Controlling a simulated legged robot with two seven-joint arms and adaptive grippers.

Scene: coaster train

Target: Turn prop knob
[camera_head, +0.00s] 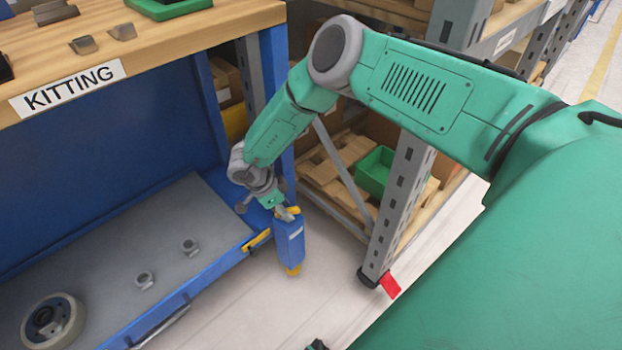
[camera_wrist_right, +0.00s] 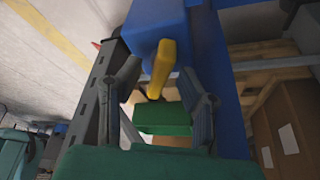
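A blue block (camera_head: 290,243) with yellow parts stands at the right end of the bench in the head view. In the right wrist view, the yellow piece (camera_wrist_right: 161,65) juts from the blue block (camera_wrist_right: 155,28) between the two spread fingers of my right gripper (camera_wrist_right: 160,80). I see gaps beside it; depth and contact are unclear. No left gripper can be made out.
The blue KITTING bench has a wooden top (camera_head: 180,40) and a grey lower shelf (camera_head: 120,260) with a wheel (camera_head: 50,318) and nuts. A metal rack post (camera_head: 400,200) stands right of the block. A green bin (camera_head: 375,172) sits in the rack. Floor is clear below.

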